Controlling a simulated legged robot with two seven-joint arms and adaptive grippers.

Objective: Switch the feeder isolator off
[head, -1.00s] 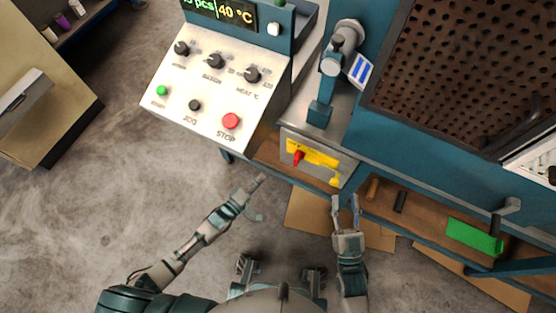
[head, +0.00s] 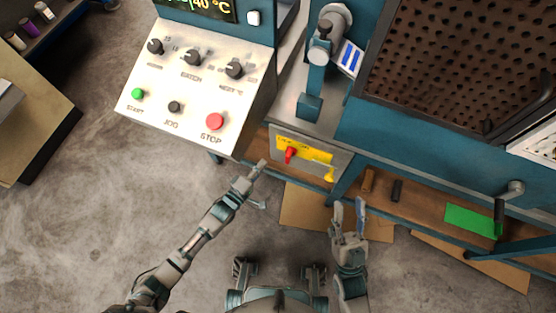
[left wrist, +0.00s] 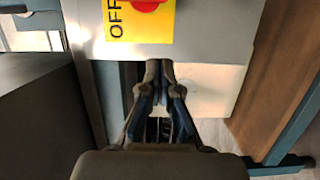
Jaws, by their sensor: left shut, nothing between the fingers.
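The feeder isolator is a red handle (head: 290,154) on a yellow plate (head: 318,156), set in a grey panel on the machine's front, below the control console. In the left wrist view the red handle (left wrist: 147,4) is cut off by the top edge, and the yellow plate (left wrist: 140,28) reads OFF at its left side. My left gripper (head: 263,164) is shut and empty, just left of the panel in the head view. In the left wrist view its fingertips (left wrist: 159,65) are below the plate, apart from the handle. My right gripper (head: 348,203) is open and empty, below and right of the panel.
The sloped console (head: 190,110) has knobs, a green START button, a black JOG button and a red STOP button (head: 215,121). A wooden shelf (head: 415,205) under the machine holds a green block (head: 470,219). Cardboard (head: 300,212) lies on the floor. Open floor is at left.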

